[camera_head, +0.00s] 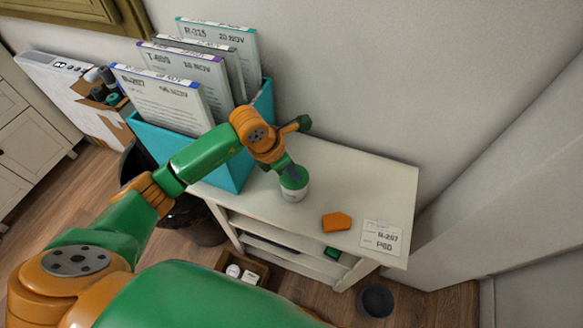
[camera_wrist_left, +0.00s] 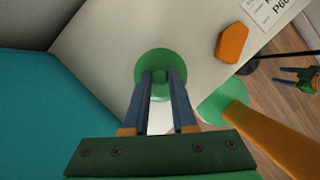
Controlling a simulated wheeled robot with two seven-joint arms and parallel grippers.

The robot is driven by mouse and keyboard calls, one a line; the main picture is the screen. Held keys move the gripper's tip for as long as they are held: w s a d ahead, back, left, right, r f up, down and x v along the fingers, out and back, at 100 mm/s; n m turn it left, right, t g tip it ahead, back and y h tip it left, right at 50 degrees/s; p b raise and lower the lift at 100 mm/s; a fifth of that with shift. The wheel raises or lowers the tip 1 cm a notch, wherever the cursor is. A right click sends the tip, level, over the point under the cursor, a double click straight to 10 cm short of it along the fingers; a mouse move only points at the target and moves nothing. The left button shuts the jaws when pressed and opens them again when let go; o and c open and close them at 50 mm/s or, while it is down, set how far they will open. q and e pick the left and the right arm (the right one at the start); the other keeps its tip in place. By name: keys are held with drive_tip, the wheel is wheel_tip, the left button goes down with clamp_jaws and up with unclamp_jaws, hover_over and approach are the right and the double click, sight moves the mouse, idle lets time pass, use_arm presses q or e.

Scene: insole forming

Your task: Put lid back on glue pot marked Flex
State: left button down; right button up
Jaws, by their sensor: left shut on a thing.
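The glue pot (camera_head: 293,194) is a small white pot on the cream cabinet top (camera_head: 350,180); I cannot read its marking. A round green lid (camera_head: 294,177) shows at the pot's mouth. I cannot tell whether it is seated or held slightly above. In the left wrist view the lid (camera_wrist_left: 147,66) is a green disc with a knob between my fingers. My left gripper (camera_wrist_left: 161,74) is shut on the lid and reaches the pot from above. A small gripper (camera_wrist_left: 283,76), seemingly my right, shows at that view's right edge; its jaws are unclear.
A teal file box (camera_head: 236,172) with several labelled folders stands left of the pot. An orange flat piece (camera_head: 337,221) and a white card (camera_head: 381,238) lie to its right. The cabinet's front edge is close to the pot.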

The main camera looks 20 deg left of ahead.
idle(0.6)
use_arm(q)
drive_tip(key=shift+c, duration=0.8)
unclamp_jaws()
wheel_tip(320, 180, up, 7)
drive_tip(key=p, duration=0.5)
clamp_jaws()
idle(0.3)
idle(0.5)
